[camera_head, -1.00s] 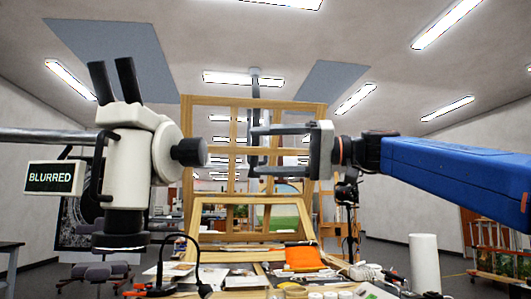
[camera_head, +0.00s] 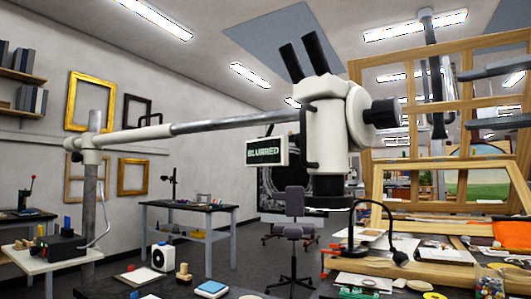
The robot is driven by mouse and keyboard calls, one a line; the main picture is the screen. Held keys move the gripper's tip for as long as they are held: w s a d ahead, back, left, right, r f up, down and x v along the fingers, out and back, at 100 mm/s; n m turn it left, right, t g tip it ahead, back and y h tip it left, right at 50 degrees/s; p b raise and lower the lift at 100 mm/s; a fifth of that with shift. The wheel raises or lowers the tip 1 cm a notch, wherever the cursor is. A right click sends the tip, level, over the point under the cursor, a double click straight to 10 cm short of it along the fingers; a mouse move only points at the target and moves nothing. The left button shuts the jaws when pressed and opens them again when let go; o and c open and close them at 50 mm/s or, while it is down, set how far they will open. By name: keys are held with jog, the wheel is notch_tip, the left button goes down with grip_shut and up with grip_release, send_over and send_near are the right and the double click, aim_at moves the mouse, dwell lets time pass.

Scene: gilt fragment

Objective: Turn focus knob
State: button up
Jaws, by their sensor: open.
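The focus knob (camera_head: 382,113) is a black cylinder on the right side of the white microscope head (camera_head: 334,128). The microscope hangs from a long boom arm, and its two black eyepieces point up. A small sign (camera_head: 264,153) beside it reads "BLURRED". My gripper (camera_head: 465,99) is at the right edge, with its two dark fingers spread one above the other and pointing left. It is open and empty, to the right of the knob and apart from it. The gripper's rear is out of view.
The boom (camera_head: 240,123) runs left to an upright post (camera_head: 91,215). A black gooseneck lamp (camera_head: 372,205) stands below the microscope. A wooden easel frame (camera_head: 455,115) is behind my gripper. The bench below holds several small items, including an orange cloth (camera_head: 510,233).

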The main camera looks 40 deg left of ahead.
aim_at(398, 110)
dwell(0.8)
jog(key=a+n, duration=0.2)
jog(key=a, duration=0.3)
jog(key=a+n, duration=0.2)
jog(key=a, duration=0.3)
jog(key=a+n, duration=0.3)
jog(key=a, duration=0.3)
jog(key=shift+w+a+r, duration=0.1)
jog(key=shift+w+r, duration=0.15)
jog(key=shift+r, duration=0.1)
dwell(0.3)
jog(key=c, duration=1.1)
jog(key=shift+o, duration=0.2)
